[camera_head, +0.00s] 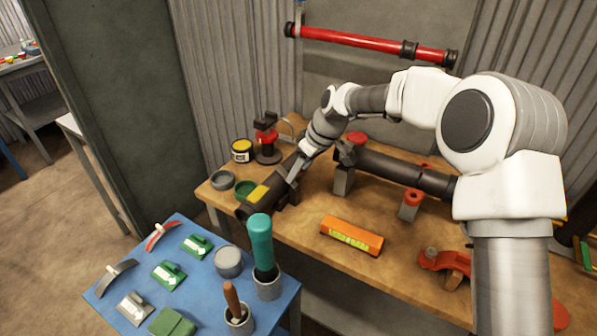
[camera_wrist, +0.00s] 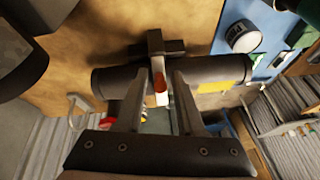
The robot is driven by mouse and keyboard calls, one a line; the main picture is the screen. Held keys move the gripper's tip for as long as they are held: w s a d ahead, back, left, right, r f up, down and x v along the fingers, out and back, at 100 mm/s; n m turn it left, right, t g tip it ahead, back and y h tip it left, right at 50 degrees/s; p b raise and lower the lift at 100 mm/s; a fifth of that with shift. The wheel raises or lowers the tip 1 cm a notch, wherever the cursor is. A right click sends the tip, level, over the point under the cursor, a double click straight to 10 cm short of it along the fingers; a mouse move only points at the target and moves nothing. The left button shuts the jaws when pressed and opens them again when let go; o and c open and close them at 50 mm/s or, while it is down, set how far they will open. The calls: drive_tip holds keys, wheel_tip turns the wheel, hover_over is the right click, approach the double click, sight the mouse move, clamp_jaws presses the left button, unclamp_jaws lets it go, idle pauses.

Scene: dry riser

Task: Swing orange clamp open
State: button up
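An orange-red curved piece (camera_head: 445,262) that may be the orange clamp lies at the bench's right front, by a wooden block. Whether it is open or shut is unclear. My gripper (camera_head: 293,176) is above a short dark pipe (camera_head: 270,207) with a yellow label, at the bench's left end. In the wrist view my gripper (camera_wrist: 159,78) is open, its two fingers apart. A small red and white upright piece (camera_wrist: 160,88) shows between them, with gaps on both sides. The dark pipe (camera_wrist: 110,83) runs crosswise behind the fingers, with a dark cross-shaped fitting (camera_wrist: 155,45) beside it.
A longer dark pipe (camera_head: 400,172) lies on supports to the right. An orange level (camera_head: 351,236) lies on the wooden bench (camera_head: 300,228). A blue table (camera_head: 205,285) with tools and pots stands in front. A red pipe (camera_head: 375,44) hangs on the wall.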

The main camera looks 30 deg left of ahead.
clamp_jaws()
idle(1.2)
